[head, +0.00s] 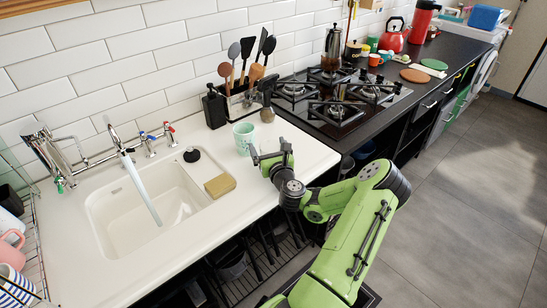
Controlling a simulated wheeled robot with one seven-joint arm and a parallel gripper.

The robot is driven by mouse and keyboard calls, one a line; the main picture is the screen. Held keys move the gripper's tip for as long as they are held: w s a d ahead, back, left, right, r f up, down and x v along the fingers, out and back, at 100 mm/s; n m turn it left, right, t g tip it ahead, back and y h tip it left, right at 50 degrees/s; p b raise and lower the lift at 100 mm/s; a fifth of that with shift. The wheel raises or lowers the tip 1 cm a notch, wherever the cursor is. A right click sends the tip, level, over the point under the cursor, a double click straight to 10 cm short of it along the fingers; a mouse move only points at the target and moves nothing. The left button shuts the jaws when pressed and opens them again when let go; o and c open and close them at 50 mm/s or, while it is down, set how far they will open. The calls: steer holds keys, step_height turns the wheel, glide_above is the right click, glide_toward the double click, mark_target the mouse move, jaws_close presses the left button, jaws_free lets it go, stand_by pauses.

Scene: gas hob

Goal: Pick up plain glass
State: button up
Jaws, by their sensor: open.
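A pale mint-green cup or glass (243,138) stands upright on the white counter, right of the sink and in front of the utensil holder. It is the only glass-like thing near my gripper; I cannot tell for sure that it is the plain glass. My gripper (262,153) is open and empty, just right of and in front of this cup, with the fingers towards it. A small gap seems to lie between them, but contact cannot be ruled out from this view. My wrist does not cover the cup.
A utensil holder (243,104) and a dark bottle (214,107) stand close behind. A sponge (220,186) lies by the sink (150,212). The gas hob (335,107) is to the right. A pink mug (10,244) sits in the left rack. The front counter is clear.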

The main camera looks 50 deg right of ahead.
steer(key=c, duration=1.2)
